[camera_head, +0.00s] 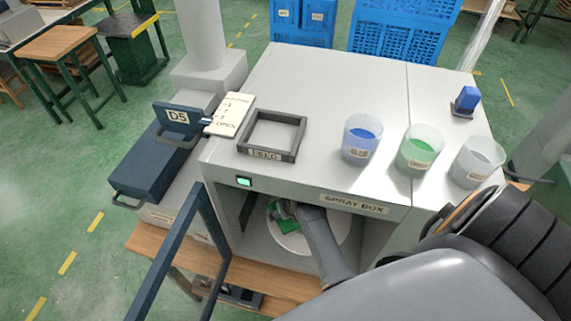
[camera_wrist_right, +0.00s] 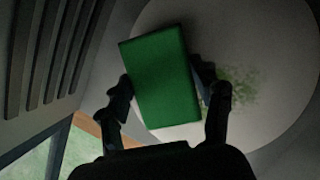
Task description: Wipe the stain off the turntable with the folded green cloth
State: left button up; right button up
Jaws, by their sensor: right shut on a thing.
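The folded green cloth (camera_wrist_right: 162,80) is held between the fingers of my right gripper (camera_wrist_right: 168,88), which is shut on it. In the right wrist view the cloth is over the pale round turntable (camera_wrist_right: 270,40). A blotchy green stain (camera_wrist_right: 236,86) shows on the turntable just right of the gripper's right finger. In the head view my right arm reaches into the spray box (camera_head: 380,190), with the cloth (camera_head: 287,226) over the turntable (camera_head: 335,225). I cannot tell whether the cloth touches the turntable. My left gripper is not in view.
On top of the box stand a blue cup (camera_head: 361,140), a green cup (camera_head: 419,150), a clear cup (camera_head: 476,163), a dark square frame (camera_head: 243,147) and a small blue block (camera_head: 466,101). A dark blue door frame (camera_head: 163,257) stands open at the front left. A slatted wall (camera_wrist_right: 50,50) is left of the gripper.

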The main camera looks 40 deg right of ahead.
jog(key=shift+f+b, duration=0.4)
jog(key=shift+f, duration=0.5)
